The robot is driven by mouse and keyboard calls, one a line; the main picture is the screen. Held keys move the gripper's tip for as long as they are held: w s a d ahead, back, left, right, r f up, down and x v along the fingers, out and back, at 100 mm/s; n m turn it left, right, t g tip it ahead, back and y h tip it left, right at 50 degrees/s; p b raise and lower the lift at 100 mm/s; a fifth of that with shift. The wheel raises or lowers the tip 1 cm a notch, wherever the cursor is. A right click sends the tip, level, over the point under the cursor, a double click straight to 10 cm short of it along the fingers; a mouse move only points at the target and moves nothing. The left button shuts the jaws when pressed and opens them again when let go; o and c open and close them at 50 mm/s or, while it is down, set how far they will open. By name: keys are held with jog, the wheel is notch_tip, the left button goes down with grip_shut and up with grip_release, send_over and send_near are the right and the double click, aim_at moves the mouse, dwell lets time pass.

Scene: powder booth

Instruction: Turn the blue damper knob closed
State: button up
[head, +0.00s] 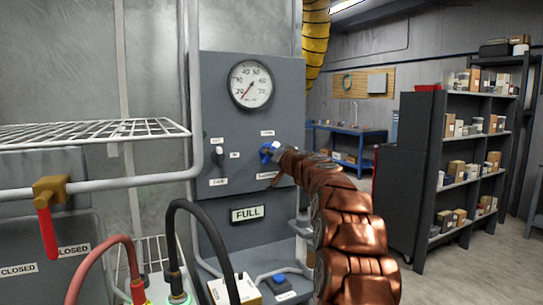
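The blue damper knob (265,153) is on the grey control panel (290,90), right of its middle. A small label sits above it and another below it, too small to read surely. My copper-coloured arm comes in from the lower right, and my gripper (276,153) is at the knob's right side. The gripper and arm cover part of the knob. I cannot tell whether the fingers are closed on it or only beside it, nor which way the knob points.
A dial gauge (251,84) is above the knob and a black switch (219,156) left of it. A FULL sign (247,213) is below. A red-handled valve (48,215), wire rack (90,132) and hoses (205,225) crowd the left. Shelves (460,150) stand right; floor there is clear.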

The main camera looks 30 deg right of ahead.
grip_shut()
jog(key=shift+m, duration=0.4)
jog(key=m+p, duration=0.1)
jog(key=m, duration=0.1)
jog(key=m+p, duration=0.1)
jog(key=m, duration=0.1)
jog(key=shift+a+r+m, duration=0.15)
jog(key=shift+r+m, duration=0.05)
jog(key=shift+m, duration=0.2)
jog(key=m+p, duration=0.2)
jog(key=m, duration=0.1)
jog(key=shift+m, duration=0.4)
jog(key=shift+m+p, duration=0.5)
jog(key=shift+m, duration=0.2)
jog(key=shift+f, duration=0.15)
jog(key=shift+o, duration=0.5)
grip_release()
